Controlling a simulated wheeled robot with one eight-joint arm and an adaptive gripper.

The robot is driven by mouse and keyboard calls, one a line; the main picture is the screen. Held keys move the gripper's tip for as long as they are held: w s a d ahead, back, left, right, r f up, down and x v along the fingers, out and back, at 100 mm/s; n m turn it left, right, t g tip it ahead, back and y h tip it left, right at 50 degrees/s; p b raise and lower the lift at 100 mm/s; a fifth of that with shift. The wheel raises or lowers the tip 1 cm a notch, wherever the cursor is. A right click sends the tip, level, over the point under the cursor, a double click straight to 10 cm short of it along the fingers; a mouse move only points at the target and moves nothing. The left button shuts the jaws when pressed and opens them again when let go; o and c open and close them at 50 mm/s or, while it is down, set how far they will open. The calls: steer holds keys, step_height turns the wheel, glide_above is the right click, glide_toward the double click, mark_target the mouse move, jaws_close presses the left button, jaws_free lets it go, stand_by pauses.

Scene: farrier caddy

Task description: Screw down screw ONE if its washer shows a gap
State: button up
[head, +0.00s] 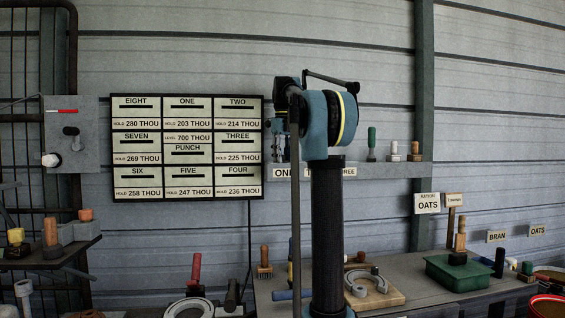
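A shelf strip (395,170) on the wall carries a label reading ONE (283,172), a partly covered label starting with T, and a label reading THREE (348,171). My blue and black arm stands in front of this strip. What seems to be my gripper (280,150) shows small and dark just above the ONE label, partly hidden by my arm. I cannot tell whether it is open or shut. I cannot make out screw ONE, its washer or any gap there. A wall board (187,147) has a ONE panel (187,113) reading HOLD 203 THOU.
Below, a bench (405,291) holds a horseshoe (369,284) on a wooden block, a green tray (460,273) and brushes. A rack with tools (50,252) stands at left.

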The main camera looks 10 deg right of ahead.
steer(key=shift+r, duration=0.1)
steer(key=shift+r, duration=2.45)
